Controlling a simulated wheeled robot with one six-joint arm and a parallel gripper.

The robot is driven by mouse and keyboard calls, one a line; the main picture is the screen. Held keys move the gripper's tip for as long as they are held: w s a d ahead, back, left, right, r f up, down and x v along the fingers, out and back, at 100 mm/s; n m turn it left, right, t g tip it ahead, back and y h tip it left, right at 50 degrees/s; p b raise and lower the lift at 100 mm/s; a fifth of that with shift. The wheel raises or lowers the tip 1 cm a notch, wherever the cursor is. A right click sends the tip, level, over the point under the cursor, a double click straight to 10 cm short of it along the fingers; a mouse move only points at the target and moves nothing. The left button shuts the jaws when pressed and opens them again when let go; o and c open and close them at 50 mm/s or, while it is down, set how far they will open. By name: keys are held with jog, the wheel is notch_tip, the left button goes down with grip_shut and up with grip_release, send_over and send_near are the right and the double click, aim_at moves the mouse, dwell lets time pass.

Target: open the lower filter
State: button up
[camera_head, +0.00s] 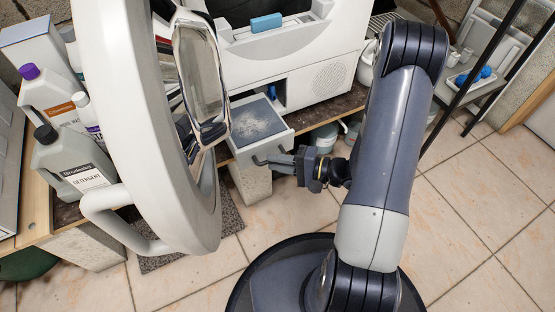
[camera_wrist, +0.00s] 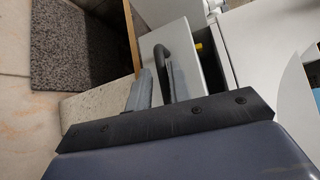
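The lower filter (camera_head: 258,125) is a white drawer-like unit with a grey, lint-covered top. It stands pulled out of the lower front of the white machine (camera_head: 315,85). Its dark curved handle (camera_wrist: 160,62) is on its front face. My gripper (camera_head: 283,160) is at this handle, and in the wrist view its two grey fingers (camera_wrist: 157,88) stand on either side of the handle with little gap. It looks shut on the handle, though the contact is partly hidden.
The round white door (camera_head: 150,130) with its glass bowl hangs open at left. Detergent bottles (camera_head: 75,160) stand on the bench behind it. A grey mat (camera_head: 230,215) lies on the tiled floor. Open floor is at right, beside a metal rack (camera_head: 470,90).

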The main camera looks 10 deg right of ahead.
jog(key=shift+o, duration=1.2)
jog(key=shift+r, duration=0.1)
jog(key=p+v, duration=0.2)
jog(key=v, duration=0.8)
jog(key=shift+s+d+p, duration=0.2)
jog(key=shift+d+p, duration=0.1)
jog(key=shift+d, duration=0.05)
jog(key=b+x, duration=0.2)
jog(key=x, duration=0.9)
